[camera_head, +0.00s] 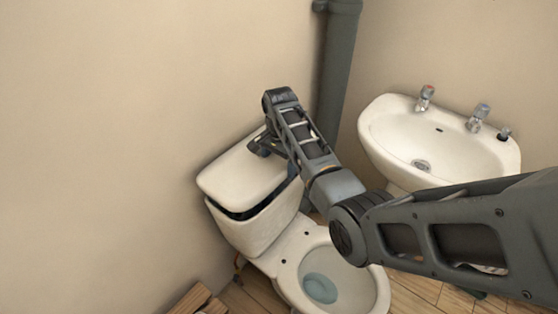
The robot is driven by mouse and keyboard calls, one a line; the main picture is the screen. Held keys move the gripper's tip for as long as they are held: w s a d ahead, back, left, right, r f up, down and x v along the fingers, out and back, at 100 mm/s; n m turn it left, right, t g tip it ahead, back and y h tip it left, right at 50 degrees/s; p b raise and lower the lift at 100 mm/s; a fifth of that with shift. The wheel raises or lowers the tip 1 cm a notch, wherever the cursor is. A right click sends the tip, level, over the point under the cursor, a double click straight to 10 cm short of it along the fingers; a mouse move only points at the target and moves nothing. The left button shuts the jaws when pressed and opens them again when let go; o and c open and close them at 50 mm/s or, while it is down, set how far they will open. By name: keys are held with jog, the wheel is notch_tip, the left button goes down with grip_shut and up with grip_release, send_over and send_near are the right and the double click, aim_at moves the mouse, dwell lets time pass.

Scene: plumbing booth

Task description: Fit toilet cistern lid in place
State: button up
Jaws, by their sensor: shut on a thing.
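The white cistern lid (236,174) is above the white cistern (240,228) at the left wall. A dark gap shows between the lid and the cistern along the front edge, so the lid is tilted or raised there. My gripper (263,147) is shut on the lid at its far right edge. My own wrist and arm hide the lid's right end and part of the cistern behind it. The fingertips are small and partly hidden.
The toilet bowl (325,283) stands open in front of the cistern. A white washbasin (440,142) with taps is at the right. A grey vertical pipe (338,75) runs up the corner. Wooden pieces (197,301) lie at the bottom left.

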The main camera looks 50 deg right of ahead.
notch_tip(320, 180, down, 6)
jog(key=b, duration=0.4)
jog(key=shift+f+b, duration=0.2)
jog(key=shift+b, duration=0.2)
jog(key=shift+w+f, duration=0.1)
dwell(1.0)
jog(key=o, duration=1.7)
jog(key=shift+o, duration=0.4)
jog(key=shift+s+f, duration=0.2)
jog(key=shift+f, duration=0.05)
notch_tip(320, 180, up, 8)
jog(key=shift+w+r, duration=0.1)
